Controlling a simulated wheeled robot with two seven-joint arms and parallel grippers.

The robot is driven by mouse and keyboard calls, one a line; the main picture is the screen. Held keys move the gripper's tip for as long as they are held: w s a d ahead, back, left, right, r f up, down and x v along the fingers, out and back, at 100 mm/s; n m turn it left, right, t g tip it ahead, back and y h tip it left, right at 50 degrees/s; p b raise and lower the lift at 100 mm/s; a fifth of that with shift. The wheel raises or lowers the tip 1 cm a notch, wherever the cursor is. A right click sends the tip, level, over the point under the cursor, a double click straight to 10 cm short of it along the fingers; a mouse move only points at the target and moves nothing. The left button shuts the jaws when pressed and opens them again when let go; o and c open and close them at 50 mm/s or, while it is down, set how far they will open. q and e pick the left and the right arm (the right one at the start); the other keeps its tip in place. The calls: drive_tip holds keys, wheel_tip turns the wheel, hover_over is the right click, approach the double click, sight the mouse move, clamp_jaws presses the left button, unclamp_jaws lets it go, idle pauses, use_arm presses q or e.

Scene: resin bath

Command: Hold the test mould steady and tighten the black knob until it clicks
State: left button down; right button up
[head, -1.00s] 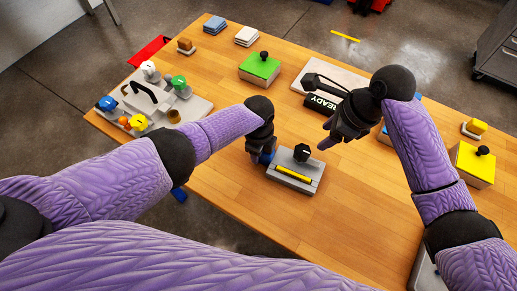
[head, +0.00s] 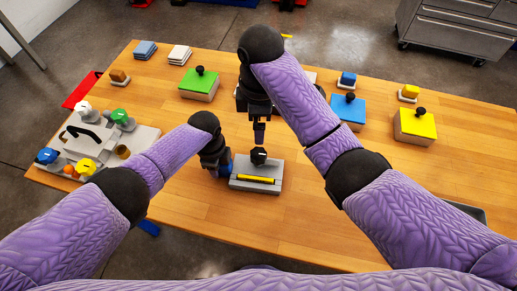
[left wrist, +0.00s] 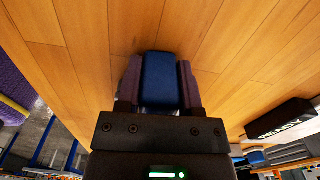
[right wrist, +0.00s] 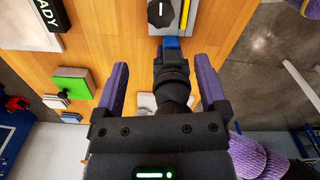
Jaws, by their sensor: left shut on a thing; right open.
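The test mould (head: 240,183) is a grey block on the table with a yellow strip along its front. The black knob (head: 259,155) with a white mark stands on its top; it also shows at the top of the right wrist view (right wrist: 160,12). My left gripper (head: 226,169) is shut on the blue tab (left wrist: 160,80) at the mould's left side. My right gripper (head: 259,138) is open and points down just above the knob, apart from it. Its two fingers (right wrist: 165,80) stand wide with nothing between them.
A green-topped block (head: 200,80), a blue-topped block (head: 348,108) and a yellow-topped block (head: 416,124) stand farther back. A grey fixture with coloured knobs (head: 140,140) is at the left. My right arm hides part of the table's back. The table in front of the mould is clear.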

sight(259, 153)
drive_tip(key=shift+n, duration=0.6)
wheel_tip(259, 153, down, 12)
drive_tip(key=shift+r, duration=0.1)
clamp_jaws()
